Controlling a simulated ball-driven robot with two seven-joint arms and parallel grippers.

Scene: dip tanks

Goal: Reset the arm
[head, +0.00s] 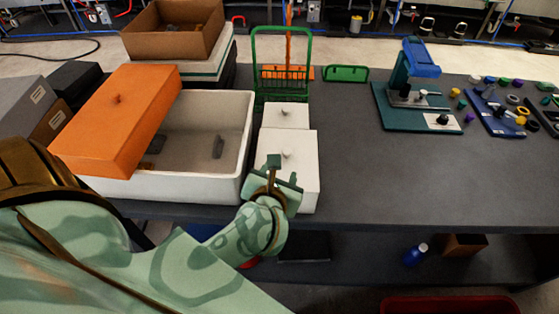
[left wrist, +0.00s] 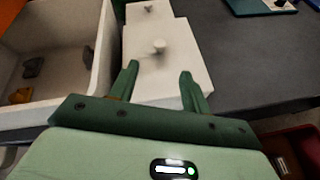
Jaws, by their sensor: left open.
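My left gripper (head: 280,174) is open and empty over the near end of a white lidded box (head: 305,175). In the left wrist view its two green fingers (left wrist: 157,85) are spread apart, with the white lid (left wrist: 165,65) and its round knob beyond them. A second white lid with a knob (head: 285,115) lies just behind. To the left stands a large white tank (head: 225,185), with an orange lid (head: 115,120) tilted across its left side. A few small dark lumps lie inside the tank. My right gripper does not show.
A green wire rack (head: 281,65) stands behind the white lids. A cardboard box (head: 172,30) sits at the back left. A teal press (head: 412,80) and a blue tray (head: 495,112) with small parts are on the right. The table's middle is clear.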

